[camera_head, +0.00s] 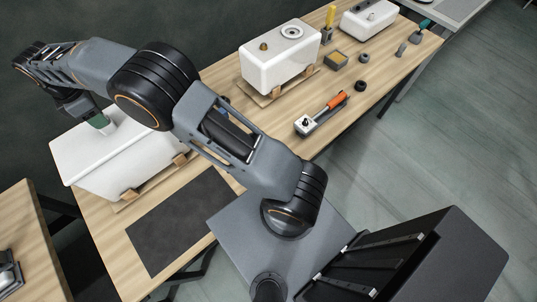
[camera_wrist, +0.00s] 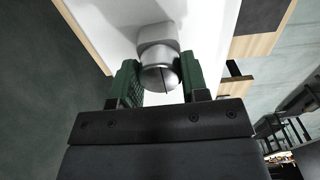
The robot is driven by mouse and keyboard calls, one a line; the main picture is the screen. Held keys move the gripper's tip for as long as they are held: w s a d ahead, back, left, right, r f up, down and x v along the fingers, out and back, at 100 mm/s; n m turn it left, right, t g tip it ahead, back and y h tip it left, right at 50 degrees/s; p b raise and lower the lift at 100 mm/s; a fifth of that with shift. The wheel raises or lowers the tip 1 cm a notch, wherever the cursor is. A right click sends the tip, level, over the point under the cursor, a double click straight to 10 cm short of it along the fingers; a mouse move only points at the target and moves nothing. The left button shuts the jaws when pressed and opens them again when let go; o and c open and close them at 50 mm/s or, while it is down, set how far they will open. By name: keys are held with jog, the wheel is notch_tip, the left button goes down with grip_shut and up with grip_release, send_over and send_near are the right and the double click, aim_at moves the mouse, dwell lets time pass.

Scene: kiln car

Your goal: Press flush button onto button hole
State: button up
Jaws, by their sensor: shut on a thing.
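My gripper (camera_head: 99,122) is over the top of the white cistern (camera_head: 130,165) at the left of the bench. In the wrist view its green fingers (camera_wrist: 160,80) are shut on the flush button (camera_wrist: 157,74), a round silver cap with a thin dividing line. A grey metal piece (camera_wrist: 157,38) shows just beyond the cap, against the white cistern lid (camera_wrist: 105,22). I cannot tell if this piece is part of the button or a fitting at the hole. The button hole itself is hidden, and so is any gap between button and lid.
A dark mat (camera_head: 180,222) lies in front of the cistern. A second white cistern (camera_head: 278,62) and a third (camera_head: 368,18) stand farther along the bench. An orange-handled tool (camera_head: 335,102) and small round parts lie there too. My arm crosses above the bench.

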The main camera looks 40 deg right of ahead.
jog(key=shift+f, duration=0.1)
jog(key=shift+c, duration=0.5)
jog(key=o, duration=1.3)
jog(key=shift+r+p, duration=1.15)
jog(key=shift+r, duration=2.85)
notch_tip(320, 180, up, 8)
jog(key=shift+f, duration=0.25)
